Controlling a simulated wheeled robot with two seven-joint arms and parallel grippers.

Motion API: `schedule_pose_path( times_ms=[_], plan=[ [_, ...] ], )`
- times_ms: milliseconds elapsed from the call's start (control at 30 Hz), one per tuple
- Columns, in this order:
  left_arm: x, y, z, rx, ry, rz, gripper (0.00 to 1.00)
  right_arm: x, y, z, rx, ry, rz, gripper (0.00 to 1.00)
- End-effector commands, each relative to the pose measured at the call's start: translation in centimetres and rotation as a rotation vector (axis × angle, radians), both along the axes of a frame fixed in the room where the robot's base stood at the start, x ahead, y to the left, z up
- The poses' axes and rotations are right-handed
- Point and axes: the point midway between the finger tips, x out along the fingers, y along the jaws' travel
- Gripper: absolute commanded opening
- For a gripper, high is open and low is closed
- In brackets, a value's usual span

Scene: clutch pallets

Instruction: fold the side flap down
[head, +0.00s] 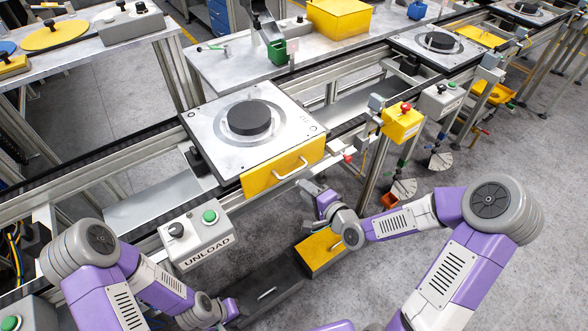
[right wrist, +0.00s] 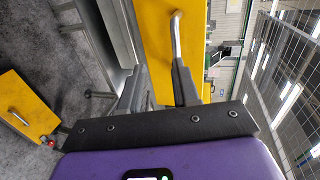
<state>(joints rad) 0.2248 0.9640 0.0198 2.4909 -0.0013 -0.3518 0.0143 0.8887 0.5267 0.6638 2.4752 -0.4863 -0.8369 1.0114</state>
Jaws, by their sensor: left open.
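The side flap is the yellow panel (head: 285,170) with a metal bar handle (head: 290,168), on the near side of the pallet (head: 212,118). In the right wrist view the yellow panel (right wrist: 160,60) and handle (right wrist: 177,35) lie just ahead of the fingers. My right gripper (head: 308,187) is just below and right of the handle, fingers apart; one fingertip overlaps the handle's end in the wrist view, and contact cannot be told. My left gripper (head: 232,308) is open and empty, low in the picture, away from the flap.
A black round clutch part (head: 249,117) sits on the pallet. The UNLOAD button box (head: 195,235) stands left of the flap. A yellow box (head: 320,250) and a dark box (head: 265,292) lie below. A yellow box with a red button (head: 402,122) stands right of the pallet.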

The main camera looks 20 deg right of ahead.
Motion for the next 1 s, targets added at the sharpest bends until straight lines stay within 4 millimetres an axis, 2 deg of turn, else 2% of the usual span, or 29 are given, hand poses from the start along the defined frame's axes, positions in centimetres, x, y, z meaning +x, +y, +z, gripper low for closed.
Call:
schedule_pose_path(
  times_ms=[33,133,500,600,967,1000],
  plan=[
    [0.0,0.0,0.1,0.000,0.000,0.000,0.43,0.2,-0.5,1.1,0.020,-0.025,-0.014,0.31],
    [0.0,0.0,-0.1,0.000,0.000,0.000,0.43,0.9,-0.5,1.9,0.045,-0.048,-0.023,0.31],
    [0.0,0.0,-1.5,0.000,0.000,0.000,0.43,5.9,1.4,0.6,0.048,-0.046,-0.022,0.31],
    [0.0,0.0,-1.6,0.000,0.000,0.000,0.43,6.8,1.7,0.4,0.046,-0.045,-0.022,0.31],
    [0.0,0.0,-1.7,0.000,0.000,0.000,0.43,7.3,1.9,0.4,0.045,-0.043,-0.023,0.31],
    [0.0,0.0,-1.7,0.000,0.000,0.000,0.43,7.3,1.9,0.4,0.044,-0.043,-0.022,0.25]
  ],
)
